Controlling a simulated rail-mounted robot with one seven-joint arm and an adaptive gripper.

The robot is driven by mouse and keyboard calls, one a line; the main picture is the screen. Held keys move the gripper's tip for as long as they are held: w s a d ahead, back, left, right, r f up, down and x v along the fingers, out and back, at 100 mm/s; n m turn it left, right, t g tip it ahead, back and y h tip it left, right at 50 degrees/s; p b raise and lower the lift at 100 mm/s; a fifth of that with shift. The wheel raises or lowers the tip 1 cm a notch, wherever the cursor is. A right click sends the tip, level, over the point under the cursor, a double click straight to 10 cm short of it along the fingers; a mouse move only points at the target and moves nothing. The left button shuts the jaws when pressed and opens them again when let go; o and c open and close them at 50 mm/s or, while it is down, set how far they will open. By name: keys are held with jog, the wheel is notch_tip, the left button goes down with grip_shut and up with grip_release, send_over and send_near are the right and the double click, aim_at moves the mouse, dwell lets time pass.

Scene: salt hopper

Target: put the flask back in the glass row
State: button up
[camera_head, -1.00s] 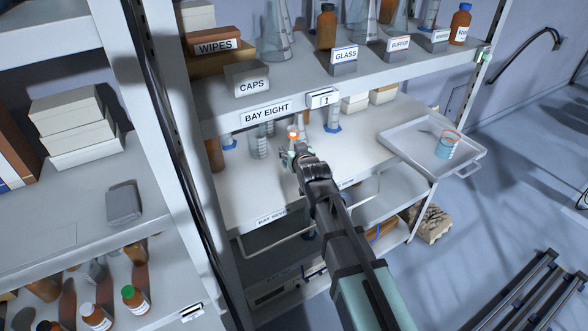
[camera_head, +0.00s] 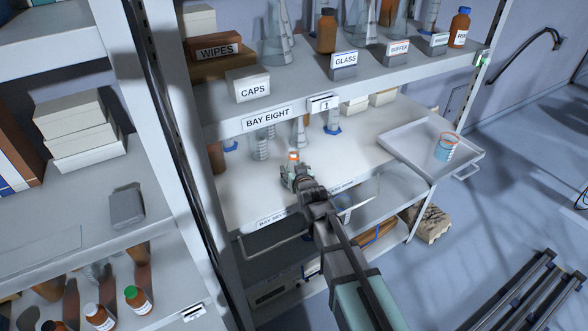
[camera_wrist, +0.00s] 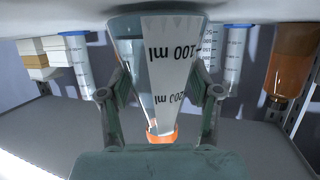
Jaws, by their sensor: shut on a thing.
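The clear flask with an orange rim (camera_head: 293,156) is in my gripper (camera_head: 299,176), over the front part of the shelf below the BAY EIGHT edge. In the wrist view the flask (camera_wrist: 140,62) is upside down in the picture, its narrow orange-rimmed neck between the two fingers (camera_wrist: 160,115). My gripper is shut on it. Whether its base touches the shelf is hidden. The GLASS label (camera_head: 345,59) stands on the upper shelf's front edge, with clear conical flasks (camera_head: 362,25) and an amber bottle (camera_head: 326,31) behind it.
A tray (camera_head: 400,147) holding a beaker of blue liquid (camera_head: 445,148) is at the right. The CAPS box (camera_head: 248,87) and BUFFER label (camera_head: 398,47) line the upper shelf edge.

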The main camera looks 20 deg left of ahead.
jog(key=shift+f, duration=0.1)
jog(key=o, duration=1.4)
